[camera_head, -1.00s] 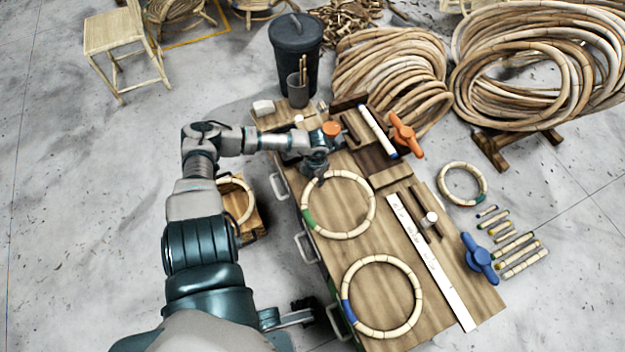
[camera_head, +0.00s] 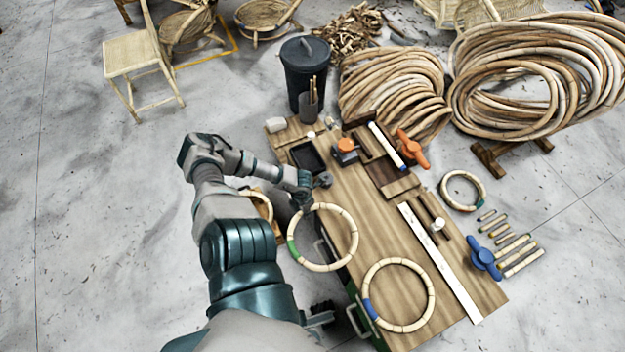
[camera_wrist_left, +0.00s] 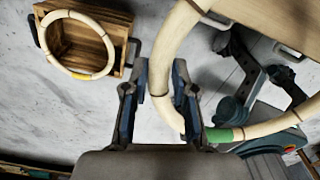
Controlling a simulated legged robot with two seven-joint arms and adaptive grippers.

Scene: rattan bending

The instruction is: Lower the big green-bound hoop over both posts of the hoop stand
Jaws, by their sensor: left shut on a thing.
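My left gripper (camera_head: 303,203) is shut on the far-left rim of the big green-bound hoop (camera_head: 356,240), a pale jointed rattan ring with a green band at its left. The hoop hangs partly over the workbench's left edge. In the left wrist view, the hoop's rim (camera_wrist_left: 165,62) runs between the fingers (camera_wrist_left: 156,88), with the green band below right. A wooden crate (camera_wrist_left: 112,20) stands on the floor at upper left there, with a yellow-bound hoop (camera_wrist_left: 58,66) on it. I cannot make out the hoop stand's two posts. My right gripper is out of view.
On the workbench (camera_head: 375,225) lie a blue-bound hoop (camera_head: 431,300), a long white strip (camera_head: 440,262) and a blue-handled tool (camera_head: 484,258). A smaller hoop (camera_head: 446,187) and short rods lie on the floor at right. Floor at left is mostly clear.

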